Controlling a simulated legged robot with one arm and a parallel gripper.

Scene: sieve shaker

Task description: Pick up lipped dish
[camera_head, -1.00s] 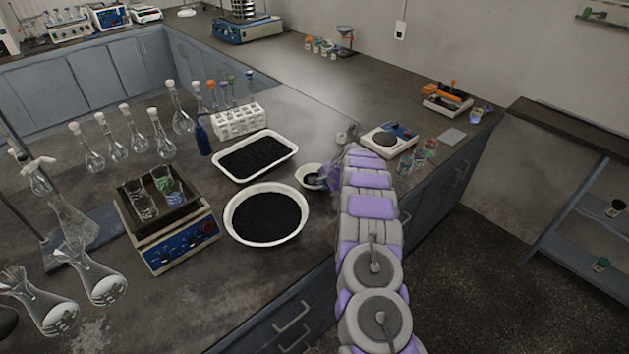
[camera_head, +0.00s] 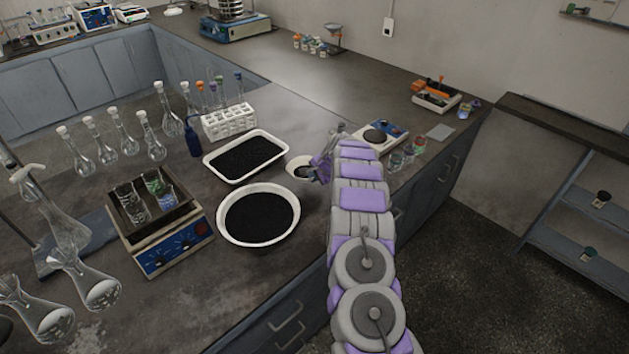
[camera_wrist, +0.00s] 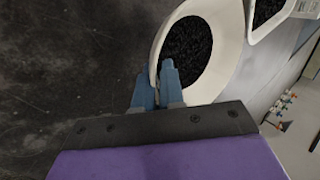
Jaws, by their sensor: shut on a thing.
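The lipped dish (camera_head: 293,163) is a small white round bowl with a wide rim, at the back right of the large round basin. The gripper hides part of the dish in the head view. I cannot tell clearly how far the dish is above the bench.
A white tray (camera_head: 208,164) of black grains is left of the dish, and a round white basin (camera_head: 226,232) of black grains is in front. A white rack (camera_head: 229,122) stands behind the tray. A hotplate (camera_head: 397,132) and small beakers (camera_head: 396,160) are to the right.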

